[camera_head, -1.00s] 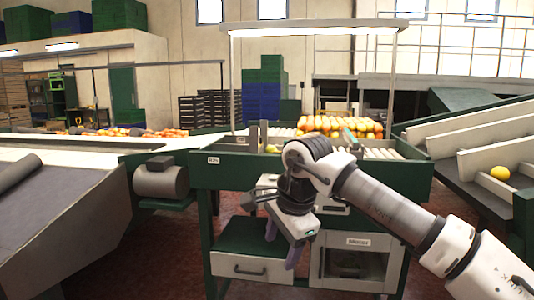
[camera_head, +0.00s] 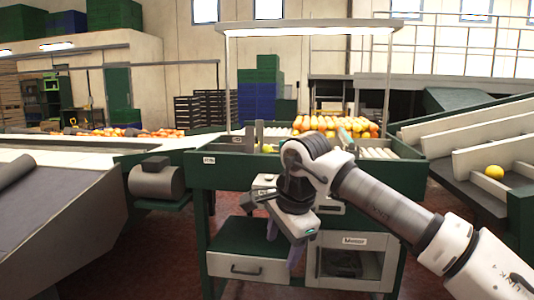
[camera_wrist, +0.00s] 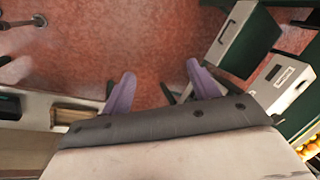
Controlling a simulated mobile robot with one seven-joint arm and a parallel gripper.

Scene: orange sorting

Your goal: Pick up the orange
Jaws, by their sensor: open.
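A single yellow-orange fruit (camera_head: 494,172) lies in the sloped chute at the right of the head view. A heap of oranges (camera_head: 335,126) lies at the back of the green sorting stand, and a small part of fruit (camera_head: 267,148) shows on its left side. My gripper (camera_head: 286,248) hangs in front of the stand, pointing down, below the level of its top and away from all fruit. Some oranges (camera_wrist: 312,148) show at that view's lower right edge.
The green stand (camera_head: 220,178) has a drawer (camera_head: 235,266) and an open compartment below. A conveyor (camera_head: 60,195) stands at the left, with more fruit (camera_head: 120,132) on a belt behind. The sloped chute (camera_head: 465,150) is at the right. Red floor lies between them.

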